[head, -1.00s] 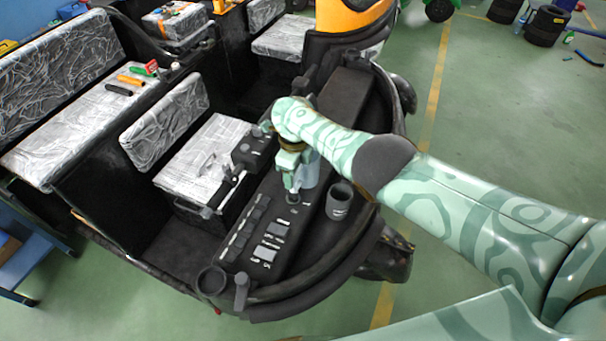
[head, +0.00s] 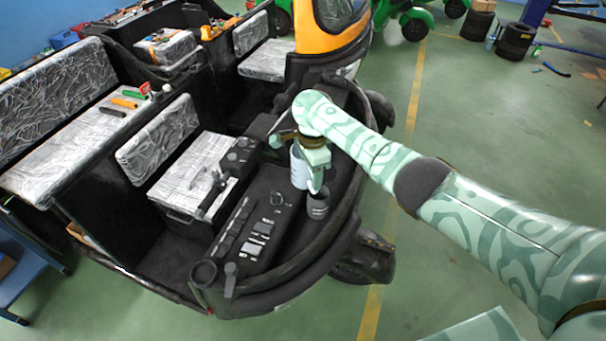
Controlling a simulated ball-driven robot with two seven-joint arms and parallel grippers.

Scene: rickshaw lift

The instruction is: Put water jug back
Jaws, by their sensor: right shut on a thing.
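The water jug (head: 298,169) is a pale blue-grey vessel, upright over the dark console of the rickshaw. My right gripper (head: 314,178) reaches down from above and is shut on it; the fingers and wrist hide part of the jug. I cannot tell whether the jug's bottom touches the console. A dark round cup holder (head: 318,205) stands just below and right of the jug in the head view, close to the fingertips. My left gripper is not in view.
The console (head: 262,225) has switches and levers. Another round dark holder (head: 204,274) is at its near left corner. Plastic-wrapped seats (head: 190,172) lie to the left, with tools (head: 124,103) on one. A curved dark rim (head: 345,225) borders the console; open green floor lies right.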

